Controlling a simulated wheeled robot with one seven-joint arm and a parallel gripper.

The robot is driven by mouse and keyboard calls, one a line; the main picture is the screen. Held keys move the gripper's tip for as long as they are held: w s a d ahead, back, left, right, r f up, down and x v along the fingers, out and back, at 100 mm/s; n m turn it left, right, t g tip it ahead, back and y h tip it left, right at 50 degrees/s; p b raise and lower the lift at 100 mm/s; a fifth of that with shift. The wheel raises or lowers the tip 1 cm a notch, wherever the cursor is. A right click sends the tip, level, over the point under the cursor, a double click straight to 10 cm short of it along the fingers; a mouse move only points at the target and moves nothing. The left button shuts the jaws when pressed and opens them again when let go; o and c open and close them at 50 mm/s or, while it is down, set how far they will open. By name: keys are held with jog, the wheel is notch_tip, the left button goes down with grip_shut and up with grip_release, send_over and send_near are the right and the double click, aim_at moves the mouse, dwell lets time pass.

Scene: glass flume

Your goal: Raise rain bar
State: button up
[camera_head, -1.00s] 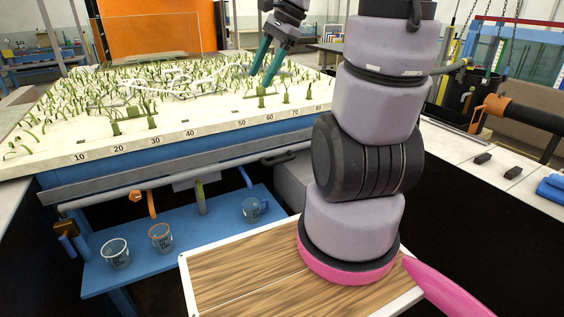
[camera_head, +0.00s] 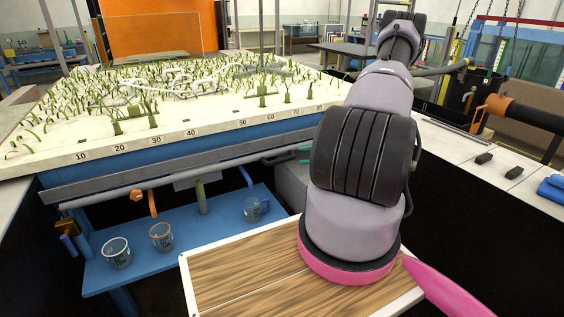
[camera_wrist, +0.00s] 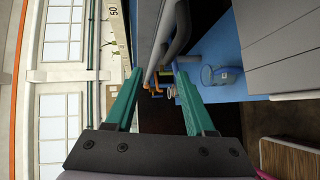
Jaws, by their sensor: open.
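A long grey pipe (camera_head: 100,198) runs along the front of the planted flume bed, below its edge; I cannot tell for sure that it is the rain bar. My gripper (camera_wrist: 158,74) has two teal fingers, spread apart, in the wrist view. The grey pipe (camera_wrist: 178,42) shows beyond and between the fingertips, with no clear contact. My arm hides the rest of the gripper.
The white bed (camera_head: 60,153) carries many green plants and a number scale. Below it, a blue shelf (camera_head: 200,262) holds glass beakers (camera_head: 160,237). A wooden-topped board (camera_head: 235,275) lies in front.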

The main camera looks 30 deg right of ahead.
aim_at(285, 161)
jog(key=shift+s+d+f+m+t, duration=0.15)
jog(key=shift+d+f+m+t, duration=0.1)
jog(key=shift+f+m, duration=0.3)
jog(key=shift+s+d+f+m+t, duration=0.15)
jog(key=shift+f+m+t, duration=0.1)
jog(key=shift+f+m, duration=0.3)
jog(key=shift+w+a+f, duration=0.2)
jog(key=shift+w+f, duration=0.05)
jog(key=x, duration=1)
jog(key=shift+w, duration=0.1)
grip_shut()
